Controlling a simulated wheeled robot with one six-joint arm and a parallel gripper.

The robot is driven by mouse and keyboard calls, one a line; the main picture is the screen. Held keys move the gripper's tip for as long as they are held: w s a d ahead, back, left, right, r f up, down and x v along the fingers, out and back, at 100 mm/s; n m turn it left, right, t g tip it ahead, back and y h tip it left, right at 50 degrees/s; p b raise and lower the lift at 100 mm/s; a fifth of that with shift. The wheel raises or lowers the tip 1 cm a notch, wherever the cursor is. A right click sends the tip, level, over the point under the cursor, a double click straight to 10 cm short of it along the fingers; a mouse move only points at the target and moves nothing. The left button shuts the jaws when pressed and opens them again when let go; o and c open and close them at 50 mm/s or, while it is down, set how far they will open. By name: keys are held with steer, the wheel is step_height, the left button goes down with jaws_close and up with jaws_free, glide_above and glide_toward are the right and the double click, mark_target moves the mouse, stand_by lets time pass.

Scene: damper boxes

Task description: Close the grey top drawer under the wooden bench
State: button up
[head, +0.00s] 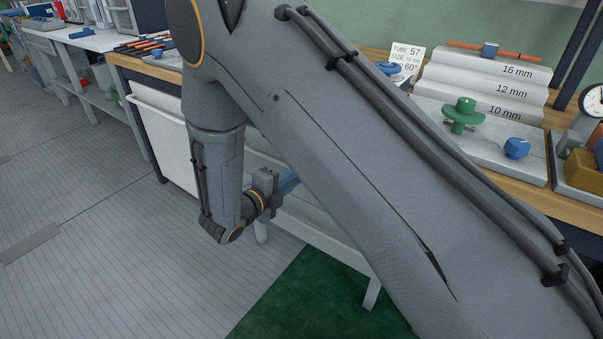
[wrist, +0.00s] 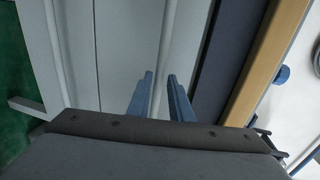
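The top drawer's pale grey front (head: 170,140) shows under the wooden bench (head: 150,72) in the head view, partly hidden behind my arm. In the wrist view its front (wrist: 125,50) fills the middle, with a long pale handle bar (wrist: 168,40) across it. My gripper (head: 289,182) is low in front of the bench. In the wrist view my gripper (wrist: 161,75) has its two blue fingers apart, one on each side of the bar's line. I cannot tell whether they touch it. A dark strip (wrist: 217,60) lies between the drawer front and the wooden edge; how far the drawer stands out is unclear.
A second pale rail (wrist: 60,50) runs along the left in the wrist view. On the bench are a stepped size block (head: 485,90), a green knobbed part (head: 462,115) and a blue part (head: 516,148). A green mat (head: 300,300) lies on the floor.

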steer(key=shift+v, duration=1.6)
